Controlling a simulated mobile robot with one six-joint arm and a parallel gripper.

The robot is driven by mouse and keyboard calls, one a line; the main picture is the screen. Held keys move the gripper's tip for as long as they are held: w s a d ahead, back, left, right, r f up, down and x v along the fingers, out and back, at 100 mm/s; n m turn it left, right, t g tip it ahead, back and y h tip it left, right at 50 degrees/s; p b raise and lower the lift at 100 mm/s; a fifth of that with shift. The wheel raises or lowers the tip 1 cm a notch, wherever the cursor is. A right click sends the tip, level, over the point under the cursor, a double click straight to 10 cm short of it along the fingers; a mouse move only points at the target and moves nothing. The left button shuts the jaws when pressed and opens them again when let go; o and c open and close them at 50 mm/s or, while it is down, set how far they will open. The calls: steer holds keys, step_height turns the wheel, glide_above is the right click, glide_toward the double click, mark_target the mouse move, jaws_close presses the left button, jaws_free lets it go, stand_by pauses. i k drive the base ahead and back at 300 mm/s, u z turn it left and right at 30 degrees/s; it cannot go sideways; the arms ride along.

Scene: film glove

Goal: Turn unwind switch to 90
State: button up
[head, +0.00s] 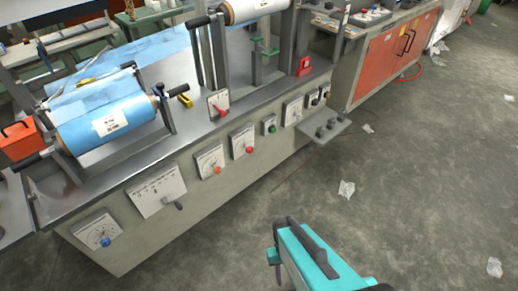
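The front panel of the film machine carries several dials and switches; their labels are too small to read, so I cannot tell which is the unwind switch. A dial with a blue knob (104,241) is at the far left. A wide scale plate (157,191) with a grey lever is right of it. Dials with an orange knob (216,169) and a red knob (249,149) follow. A plate with a red lever (219,105) stands above. A teal and black part of my arm shows at the bottom, apart from the panel. No gripper fingers can be made out.
A blue film roll (105,125) lies on the machine top, beside an orange box (19,140). A small shelf with knobs (327,128) juts from the panel's right end. An orange cabinet (390,55) stands beyond. The grey floor (420,190) is mostly clear, with scattered scraps.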

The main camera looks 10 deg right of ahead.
mark_target(249, 150)
steer(key=z, duration=0.05)
steer(key=k, duration=0.2)
steer(key=u, duration=0.1)
steer(key=i, duration=0.9)
steer(key=z, duration=0.75)
